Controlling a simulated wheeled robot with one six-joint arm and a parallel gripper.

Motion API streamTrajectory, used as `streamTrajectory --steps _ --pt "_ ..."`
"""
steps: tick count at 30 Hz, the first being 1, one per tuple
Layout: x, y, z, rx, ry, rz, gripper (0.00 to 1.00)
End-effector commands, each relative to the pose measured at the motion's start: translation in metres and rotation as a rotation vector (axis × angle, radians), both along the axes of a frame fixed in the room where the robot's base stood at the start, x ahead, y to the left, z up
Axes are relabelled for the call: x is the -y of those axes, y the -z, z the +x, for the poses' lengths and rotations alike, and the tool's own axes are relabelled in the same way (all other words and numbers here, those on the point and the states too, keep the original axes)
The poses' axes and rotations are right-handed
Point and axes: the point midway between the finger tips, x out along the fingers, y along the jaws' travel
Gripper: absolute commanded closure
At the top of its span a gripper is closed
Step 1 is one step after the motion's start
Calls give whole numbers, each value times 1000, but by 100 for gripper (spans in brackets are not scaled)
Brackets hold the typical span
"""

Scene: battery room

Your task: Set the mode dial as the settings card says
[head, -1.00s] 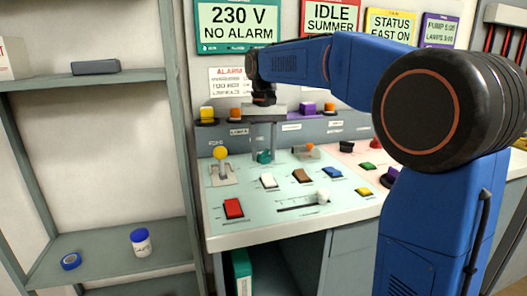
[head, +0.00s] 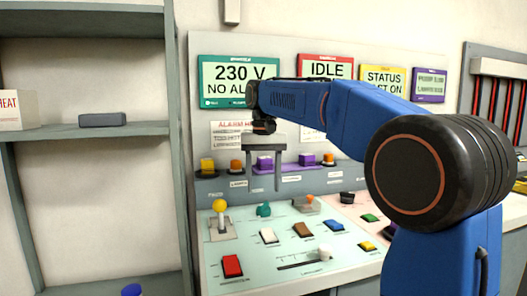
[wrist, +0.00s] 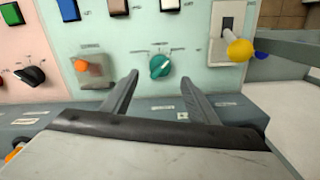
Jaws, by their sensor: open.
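A teal dial (head: 264,210) sits on the pale green part of the sloped panel. In the wrist view the teal dial (wrist: 159,66) shows between my fingertips, with a light pointer line slanting toward the upper right. A black dial (wrist: 30,76) is on the pink part; it also shows in the head view (head: 347,197). The dials' labels are too small to read, so I cannot tell which is the mode dial. My gripper (head: 264,189) is open and empty, above the teal dial and apart from it. A white paper with red heading (head: 232,133), partly hidden by my arm, may be the settings card.
A yellow-knobbed lever (head: 219,206) stands left of the teal dial, and an orange-tipped switch (head: 309,201) right of it. Several coloured rocker switches and a white slider (head: 325,253) lie nearer. Lamps line the back ledge. A grey shelf (head: 90,134) stands at left.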

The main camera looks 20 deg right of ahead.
Motion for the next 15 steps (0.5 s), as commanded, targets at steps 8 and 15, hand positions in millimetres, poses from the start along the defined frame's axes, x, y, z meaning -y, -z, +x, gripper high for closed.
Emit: streamTrajectory --steps 8,15 --pt "0 -56 1 2 0 1 46" --pt "0 -93 0 2 0 1 46"
